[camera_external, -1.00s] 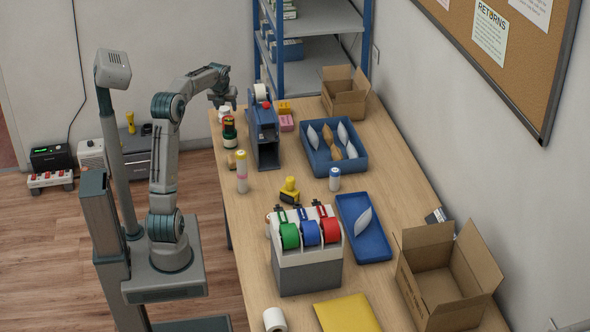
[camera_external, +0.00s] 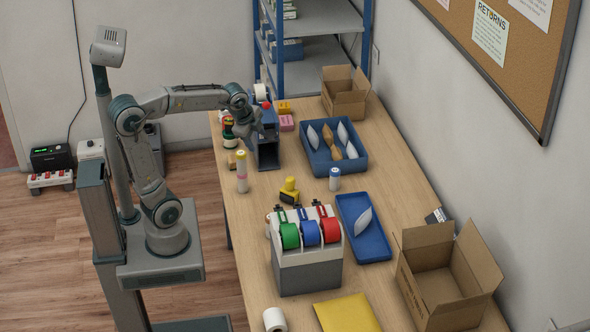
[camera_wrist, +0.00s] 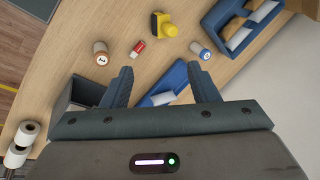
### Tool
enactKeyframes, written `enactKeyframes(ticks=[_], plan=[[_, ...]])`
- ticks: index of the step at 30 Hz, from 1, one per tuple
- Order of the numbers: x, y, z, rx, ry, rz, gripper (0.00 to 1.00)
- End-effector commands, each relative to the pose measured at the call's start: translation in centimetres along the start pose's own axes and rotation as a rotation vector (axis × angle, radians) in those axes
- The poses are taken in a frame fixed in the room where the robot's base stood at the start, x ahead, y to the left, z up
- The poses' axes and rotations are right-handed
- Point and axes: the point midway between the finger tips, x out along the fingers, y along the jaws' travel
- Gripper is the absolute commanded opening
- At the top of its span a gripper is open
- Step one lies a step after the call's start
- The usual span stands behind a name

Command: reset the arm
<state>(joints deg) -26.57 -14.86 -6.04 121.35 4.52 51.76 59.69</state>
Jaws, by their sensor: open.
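My gripper (camera_external: 246,124) is over the far left part of the counter (camera_external: 220,190) in the external view, beside the blue holder (camera_external: 266,152), which it partly hides. In the wrist view, my gripper (camera_wrist: 163,86) has its two dark fingers spread wide apart. Nothing is held between them. A blue thing with white on it (camera_wrist: 165,98) shows behind and below the fingers. I cannot tell how far it is from them. My arm stretches out from its mount to the left of the counter.
A blue bin with pouches (camera_external: 350,167), an open carton (camera_external: 345,95), a dispenser with coloured rolls (camera_external: 307,265) and a larger carton (camera_external: 440,285) stand on the counter. Floor left of the counter is mostly clear.

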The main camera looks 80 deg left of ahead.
Motion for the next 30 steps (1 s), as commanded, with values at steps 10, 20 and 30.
enactKeyframes(ticks=[10,20,30], plan=[[-5.1,11.6,-1.8,-0.511,0.115,0.097,0.54],[-5.9,15.8,-1.2,-0.723,0.137,0.169,0.54],[-5.9,15.8,-1.2,-0.723,0.137,0.169,0.54]])
